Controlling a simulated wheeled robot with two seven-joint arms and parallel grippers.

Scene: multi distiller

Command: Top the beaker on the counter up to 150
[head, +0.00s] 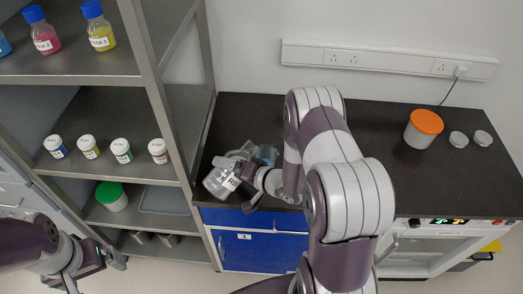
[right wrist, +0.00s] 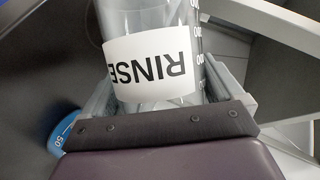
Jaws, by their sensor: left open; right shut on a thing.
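My right gripper (head: 246,179) is shut on a clear beaker (head: 217,184) with a white RINSE label, near the counter's left end. In the right wrist view the RINSE beaker (right wrist: 150,25) sits between the fingers, with graduation marks on its side. It looks tilted in the head view; its liquid level cannot be read. A beaker with blue contents (head: 268,153) stands on the counter just behind my right gripper, partly hidden. A blue shape with a 50 mark (right wrist: 66,132) shows at the lower left in the right wrist view. My left gripper (head: 92,264) is open and empty at lower left.
A metal shelf (head: 110,180) on the left holds several labelled jars, coloured bottles and a green-lidded tub (head: 111,195). An orange-lidded tub (head: 424,128) and two small lidded jars (head: 470,139) stand at the counter's right. The counter's back middle is clear.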

